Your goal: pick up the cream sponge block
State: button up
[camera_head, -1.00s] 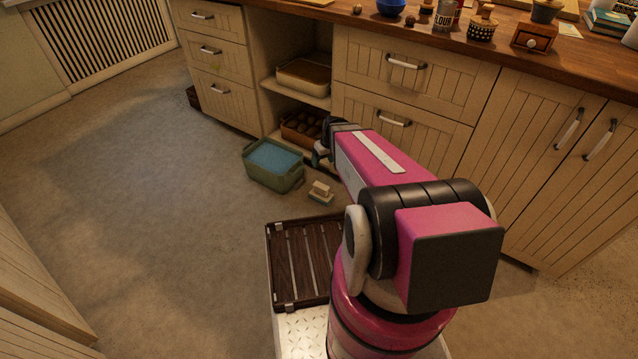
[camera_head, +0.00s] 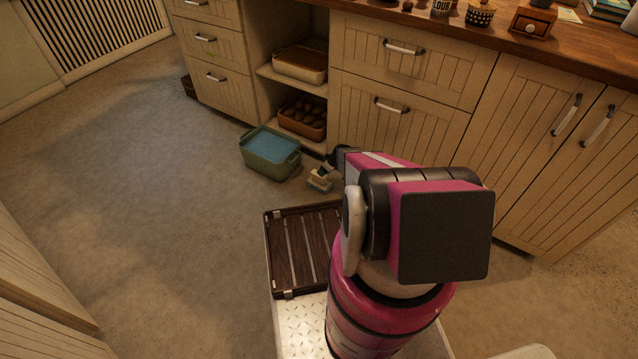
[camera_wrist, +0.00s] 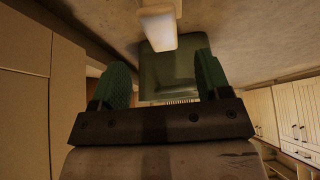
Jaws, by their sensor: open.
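The cream sponge block (camera_head: 317,184) is on the floor beside the green tub, partly hidden by my gripper (camera_head: 329,167) in the head view. In the wrist view, the cream block (camera_wrist: 159,27) shows at the top centre, beyond my fingertips. A dull green piece (camera_wrist: 168,72) shows below it in that picture; I cannot tell exactly how the two join. My gripper (camera_wrist: 161,62) is open, with one green finger on each side and nothing clearly held between them.
A green tub (camera_head: 270,154) with blue contents stands just left of the block. Open shelves hold a baking dish (camera_head: 300,66) and a brown basket (camera_head: 303,118). Cabinet drawers (camera_head: 395,90) stand close behind my arm. The floor at left is clear.

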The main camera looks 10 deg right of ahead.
aim_at(319, 180)
jog(key=x, duration=0.7)
jog(key=shift+a+f, duration=0.1)
jog(key=shift+f, duration=0.1)
jog(key=shift+c, duration=0.3)
grip_shut()
jog(key=shift+s+r, duration=0.1)
